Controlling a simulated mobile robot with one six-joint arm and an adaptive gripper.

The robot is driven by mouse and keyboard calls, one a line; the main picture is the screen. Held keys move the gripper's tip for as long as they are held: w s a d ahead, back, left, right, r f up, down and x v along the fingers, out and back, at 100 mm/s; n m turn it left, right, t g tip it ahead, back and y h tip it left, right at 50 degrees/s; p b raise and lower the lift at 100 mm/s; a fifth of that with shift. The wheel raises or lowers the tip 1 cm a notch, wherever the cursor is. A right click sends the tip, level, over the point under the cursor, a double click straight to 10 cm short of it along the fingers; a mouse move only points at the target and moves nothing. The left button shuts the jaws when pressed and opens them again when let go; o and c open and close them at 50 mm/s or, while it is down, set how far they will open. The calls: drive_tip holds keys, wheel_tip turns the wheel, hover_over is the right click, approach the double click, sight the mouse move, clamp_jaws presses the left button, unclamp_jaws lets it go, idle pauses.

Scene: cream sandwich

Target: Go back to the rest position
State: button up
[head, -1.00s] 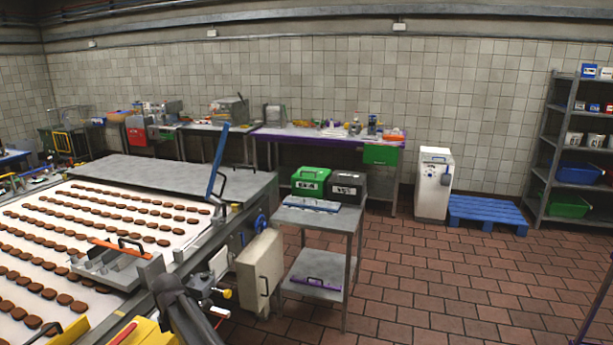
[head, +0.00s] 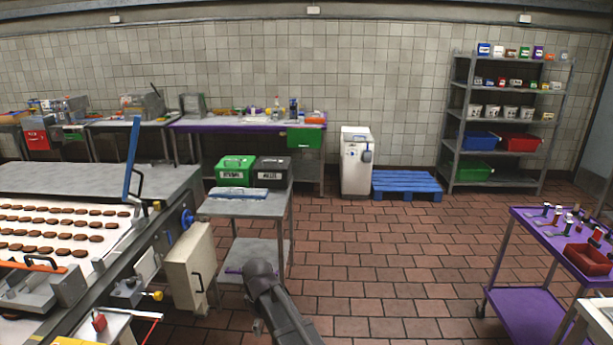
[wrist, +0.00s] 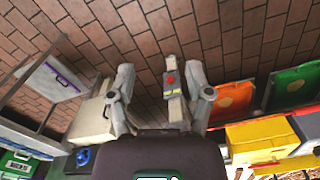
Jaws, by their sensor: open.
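My gripper (wrist: 160,85) shows in the wrist view with its two fingers spread apart and nothing held between them. The brick-red floor tiles lie beyond the fingers. A small grey part with a red knob (wrist: 171,80) shows between the fingers, but I cannot tell how far below them it is. In the head view, part of my dark grey arm shows at the bottom middle, over the floor to the right of the conveyor machine. The gripper fingers are not clear there.
The conveyor machine (head: 72,181) with rows of brown biscuits stands at left. A purple trolley (head: 540,235) stands at right. The tiled floor between them is clear.

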drive_tip(key=s+d+m, duration=0.4)
drive_tip(key=d+m, duration=0.2)
drive_tip(key=d, duration=0.8)
drive_tip(key=s+d+m, duration=0.5)
drive_tip(key=d+m, duration=0.2)
drive_tip(key=d, duration=0.8)
drive_tip(key=shift+m, duration=0.3)
drive_tip(key=shift+d, duration=0.1)
